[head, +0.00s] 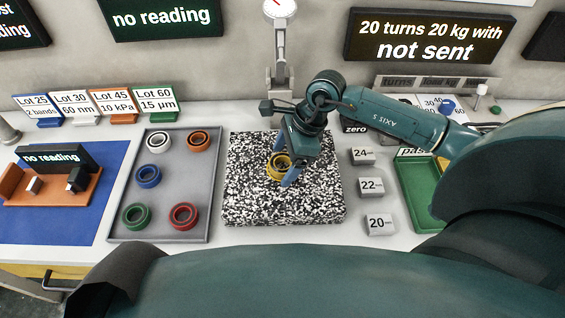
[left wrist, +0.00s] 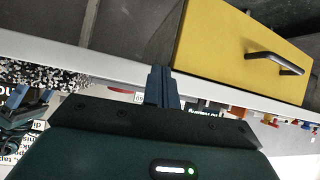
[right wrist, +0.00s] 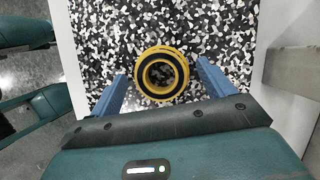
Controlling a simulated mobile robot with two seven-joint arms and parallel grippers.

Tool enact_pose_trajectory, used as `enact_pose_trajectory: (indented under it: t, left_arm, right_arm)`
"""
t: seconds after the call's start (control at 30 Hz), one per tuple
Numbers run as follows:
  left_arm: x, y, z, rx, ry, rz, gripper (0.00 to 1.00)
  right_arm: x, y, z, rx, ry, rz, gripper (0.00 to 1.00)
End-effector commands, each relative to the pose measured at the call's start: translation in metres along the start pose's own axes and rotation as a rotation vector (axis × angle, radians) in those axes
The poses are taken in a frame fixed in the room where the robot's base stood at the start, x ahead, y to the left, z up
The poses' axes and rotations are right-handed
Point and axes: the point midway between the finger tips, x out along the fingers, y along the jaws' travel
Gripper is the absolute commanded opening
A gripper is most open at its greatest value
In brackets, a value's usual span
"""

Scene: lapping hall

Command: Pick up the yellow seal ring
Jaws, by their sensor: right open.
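The yellow seal ring (head: 271,168) lies on the black-and-white speckled plate (head: 240,205) in the head view, partly hidden by my right gripper (head: 283,163). In the right wrist view the ring (right wrist: 140,74) shows whole, lying flat with its dark bore up. My right gripper (right wrist: 162,76) is open, with one blue finger on each side of the ring and a visible gap on both sides. My left gripper (left wrist: 164,86) is shut and empty in the left wrist view; it is hidden in the head view.
A grey tray (head: 180,223) left of the plate holds several white, orange, blue, green and red rings. Blocks marked 24 (head: 362,156), 22 (head: 371,187) and 20 (head: 380,225) stand to the right, before a green tray (head: 418,190). A dial gauge stand (head: 280,75) rises behind the plate.

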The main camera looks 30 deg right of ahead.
Motion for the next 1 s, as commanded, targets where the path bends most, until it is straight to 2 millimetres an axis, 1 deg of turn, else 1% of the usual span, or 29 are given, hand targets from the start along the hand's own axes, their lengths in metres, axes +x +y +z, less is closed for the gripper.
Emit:
enact_pose_trajectory:
  t: [0.03, 0.07, 0.6, 0.87, 1.0]
  left_arm:
    - [0.0002, -0.0001, 0.0000, 0.000, 0.000, 0.000, 0.00]
    - [0.0002, -0.0001, 0.0000, 0.000, 0.000, 0.000, 0.00]
    - [0.0001, -0.0002, -0.0006, -0.001, 0.001, -0.001, 0.00]
    - [0.0000, 0.0000, -0.0016, -0.001, 0.004, 0.000, 0.00]
    - [0.0010, 0.0001, -0.0007, -0.001, 0.006, 0.000, 0.00]
  right_arm:
    - [-0.0002, -0.0001, 0.0000, 0.000, 0.000, 0.000, 0.79]
    - [-0.0003, -0.0001, 0.0000, 0.000, 0.000, 0.000, 0.76]
    - [-0.0008, -0.0002, 0.0001, 0.000, 0.000, 0.000, 0.32]
    - [-0.0016, -0.0004, 0.0005, 0.000, -0.001, -0.001, 0.32]
    - [-0.0067, -0.0009, 0.0028, -0.002, -0.001, -0.003, 0.31]
